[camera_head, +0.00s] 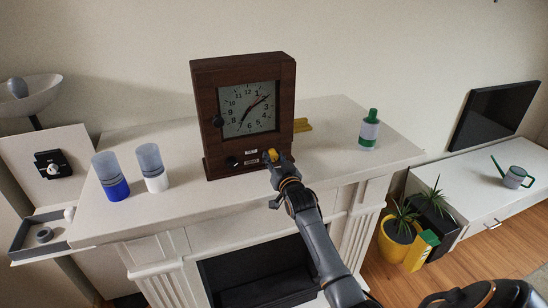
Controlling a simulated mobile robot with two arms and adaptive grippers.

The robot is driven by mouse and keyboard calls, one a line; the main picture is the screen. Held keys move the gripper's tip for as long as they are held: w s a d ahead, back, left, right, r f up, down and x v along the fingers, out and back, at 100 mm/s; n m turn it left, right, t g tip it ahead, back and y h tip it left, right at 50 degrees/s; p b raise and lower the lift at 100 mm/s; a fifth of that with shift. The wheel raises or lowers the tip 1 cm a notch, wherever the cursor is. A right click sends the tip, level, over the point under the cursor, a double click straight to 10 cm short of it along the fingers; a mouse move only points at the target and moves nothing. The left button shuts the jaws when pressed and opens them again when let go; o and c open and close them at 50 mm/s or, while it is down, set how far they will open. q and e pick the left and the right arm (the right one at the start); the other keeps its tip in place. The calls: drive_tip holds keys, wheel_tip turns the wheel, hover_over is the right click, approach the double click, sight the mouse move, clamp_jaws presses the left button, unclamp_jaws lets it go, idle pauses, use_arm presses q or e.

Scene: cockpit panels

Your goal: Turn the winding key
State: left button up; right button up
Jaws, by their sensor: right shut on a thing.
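A brown wooden clock (201,105) with a pale dial (240,112) stands upright on the white mantel. My right gripper (274,159) is at the clock's lower right front corner, shut on the small yellow winding key (270,155). The gripper hides part of the key, and I cannot tell how far the key is turned. My left gripper is not in view.
On the mantel (330,165), two cups, blue (112,178) and white (153,170), stand left of the clock. A green-capped bottle (369,130) stands right. The mantel between clock and bottle is mostly free.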

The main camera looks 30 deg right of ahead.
drive_tip(key=m, duration=0.6)
drive_tip(key=shift+p, duration=0.4)
drive_tip(key=m, duration=0.5)
drive_tip(key=shift+m+y, duration=0.3)
drive_tip(key=o, duration=1.2)
drive_tip(key=shift+d, duration=0.1)
drive_tip(key=shift+c, duration=0.2)
drive_tip(key=shift+v, duration=4)
drive_tip(key=shift+f, duration=0.1)
